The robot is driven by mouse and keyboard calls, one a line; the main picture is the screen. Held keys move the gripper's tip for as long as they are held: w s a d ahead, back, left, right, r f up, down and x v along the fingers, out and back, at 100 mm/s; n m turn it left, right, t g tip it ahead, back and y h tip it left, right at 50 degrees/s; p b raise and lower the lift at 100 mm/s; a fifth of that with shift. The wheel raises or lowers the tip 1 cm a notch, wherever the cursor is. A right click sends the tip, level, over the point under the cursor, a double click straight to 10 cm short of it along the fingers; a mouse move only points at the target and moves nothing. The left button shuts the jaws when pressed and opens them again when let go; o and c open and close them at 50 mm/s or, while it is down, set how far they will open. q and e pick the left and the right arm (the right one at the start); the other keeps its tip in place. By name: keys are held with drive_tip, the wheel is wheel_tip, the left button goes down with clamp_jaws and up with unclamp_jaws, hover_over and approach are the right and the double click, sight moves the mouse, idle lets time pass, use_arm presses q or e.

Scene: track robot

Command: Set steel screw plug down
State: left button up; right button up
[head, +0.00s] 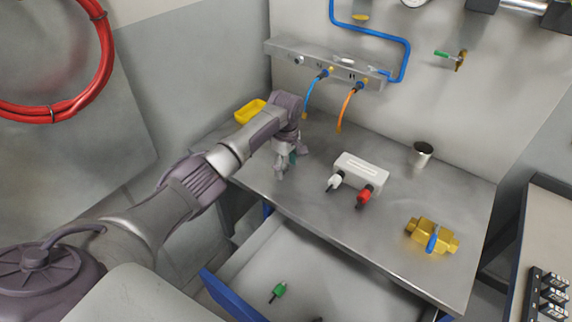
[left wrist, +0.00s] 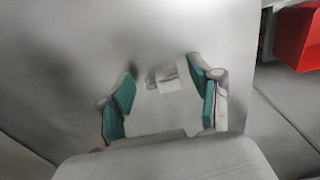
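My left gripper (head: 290,162) is low over the left part of the steel workbench (head: 330,215). In the left wrist view its two green-padded fingers (left wrist: 161,72) stand wide apart. A small silvery metal piece (left wrist: 163,78), which looks like the steel screw plug, lies on the grey surface between the fingertips, with a visible gap on both sides. In the head view the piece cannot be made out behind the gripper. My right gripper is not in view.
A white block with a white and a red connector (head: 361,172), a steel cup (head: 421,155) and a brass valve (head: 432,236) stand to the right. A yellow bin (head: 250,111) is behind my arm. An open drawer (head: 290,262) holds a green piece (head: 278,291).

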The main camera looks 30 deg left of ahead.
sight(286, 167)
use_arm(q)
drive_tip(key=shift+r, duration=0.1)
wheel_tip(286, 167, up, 12)
drive_tip(key=b, duration=0.1)
idle(0.5)
drive_tip(key=shift+r, duration=0.1)
